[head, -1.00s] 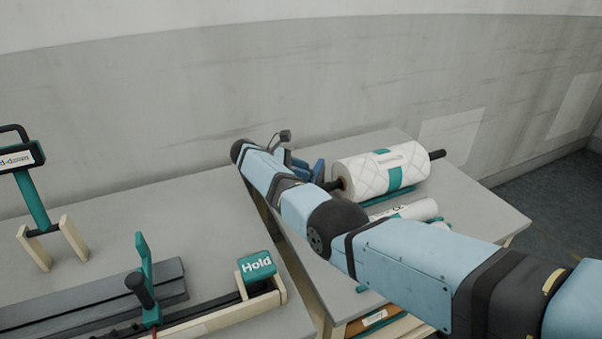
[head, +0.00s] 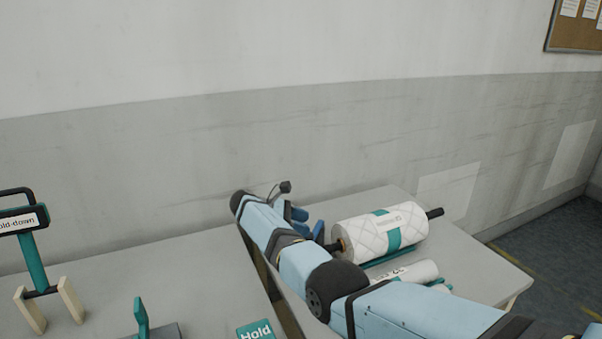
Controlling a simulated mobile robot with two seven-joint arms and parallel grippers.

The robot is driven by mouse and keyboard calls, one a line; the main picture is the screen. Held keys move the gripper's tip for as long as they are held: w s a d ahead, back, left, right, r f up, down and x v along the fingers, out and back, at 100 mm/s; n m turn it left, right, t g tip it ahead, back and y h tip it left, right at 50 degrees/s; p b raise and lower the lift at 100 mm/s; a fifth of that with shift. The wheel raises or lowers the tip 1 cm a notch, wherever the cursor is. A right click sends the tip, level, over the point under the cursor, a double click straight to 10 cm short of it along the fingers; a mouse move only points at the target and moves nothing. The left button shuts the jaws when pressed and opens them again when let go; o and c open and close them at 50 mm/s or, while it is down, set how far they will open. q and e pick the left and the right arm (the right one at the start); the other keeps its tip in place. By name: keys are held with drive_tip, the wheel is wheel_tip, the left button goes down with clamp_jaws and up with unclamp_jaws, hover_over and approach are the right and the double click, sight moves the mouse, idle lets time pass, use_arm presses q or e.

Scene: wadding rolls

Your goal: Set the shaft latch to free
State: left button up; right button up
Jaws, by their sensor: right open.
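A quilted white roll with a teal band (head: 380,232) lies on a dark shaft (head: 435,213) on the right-hand table. My right arm crosses in front of the table from the lower right. My right gripper (head: 309,224) shows only in part behind my own arm, with blue fingers near the left end of the shaft. It is open, and I see nothing between its fingers. I cannot make out a shaft latch; the area at the shaft's left end is partly hidden by my arm and gripper. My left gripper is not in view.
A teal "Hold" sign (head: 256,331) is cut by the bottom edge. A hold-down handle (head: 33,262) on wooden legs stands at the left. A smaller white roll (head: 402,272) lies in front of the quilted one. A grey wall runs behind the tables.

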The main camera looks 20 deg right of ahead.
use_arm(q)
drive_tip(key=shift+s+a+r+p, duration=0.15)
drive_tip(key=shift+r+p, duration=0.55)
drive_tip(key=shift+p, duration=0.35)
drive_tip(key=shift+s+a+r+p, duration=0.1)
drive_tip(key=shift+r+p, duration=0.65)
drive_tip(key=shift+p, duration=0.35)
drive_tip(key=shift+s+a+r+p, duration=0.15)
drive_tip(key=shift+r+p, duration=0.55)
drive_tip(key=shift+p, duration=0.35)
use_arm(e)
wheel_tip(320, 180, up, 16)
